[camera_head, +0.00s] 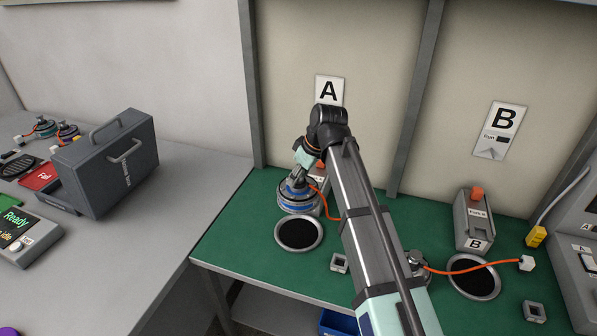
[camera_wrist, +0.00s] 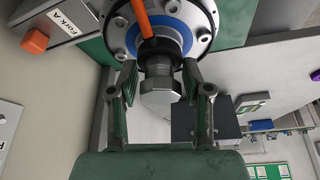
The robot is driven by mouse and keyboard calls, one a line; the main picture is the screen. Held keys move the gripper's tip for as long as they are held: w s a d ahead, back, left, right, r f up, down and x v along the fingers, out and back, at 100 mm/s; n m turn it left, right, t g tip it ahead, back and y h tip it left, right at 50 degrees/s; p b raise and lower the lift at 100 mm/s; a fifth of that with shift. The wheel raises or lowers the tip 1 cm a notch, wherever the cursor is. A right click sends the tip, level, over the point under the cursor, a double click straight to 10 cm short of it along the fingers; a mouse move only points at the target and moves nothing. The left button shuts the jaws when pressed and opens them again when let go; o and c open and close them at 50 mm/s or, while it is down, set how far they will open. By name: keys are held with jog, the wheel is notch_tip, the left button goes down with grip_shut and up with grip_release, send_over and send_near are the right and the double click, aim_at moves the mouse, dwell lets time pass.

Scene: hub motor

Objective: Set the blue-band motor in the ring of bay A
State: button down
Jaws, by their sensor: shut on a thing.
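The blue-band motor (camera_head: 298,204) is a round grey disc with a blue band, held roughly level with its shaft up. An orange cable (camera_head: 326,203) hangs from it. My gripper (camera_head: 301,176) is shut on its shaft from above. In the wrist view my gripper (camera_wrist: 162,92) grips the shaft end below the blue-ringed hub (camera_wrist: 187,37). The ring of bay A (camera_head: 278,239) is a light rim around a dark, empty middle on the green bench. The motor appears just behind the ring in the picture; its height above the bench is hard to judge.
My arm crosses bay A and hides part of the bench. A small square socket (camera_head: 340,263) lies right of the ring. Bay B has its own ring (camera_head: 494,292), a grey box (camera_head: 472,222) and an orange cable. A grey case (camera_head: 110,165) stands on the left table.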

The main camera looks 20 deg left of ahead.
notch_tip(320, 180, down, 11)
jog(key=b, duration=0.4)
jog(key=shift+f, duration=0.15)
jog(key=shift+f, duration=0.2)
dwell(0.8)
jog(key=shift+f+b, duration=0.4)
jog(key=shift+f, duration=0.15)
jog(key=shift+f, duration=0.2)
jog(key=shift+f, duration=0.3)
jog(key=shift+f+b, duration=0.4)
jog(key=shift+f, duration=0.3)
dwell(0.7)
jog(key=shift+c, duration=2.2)
grip_release()
jog(key=shift+s+d, duration=0.1)
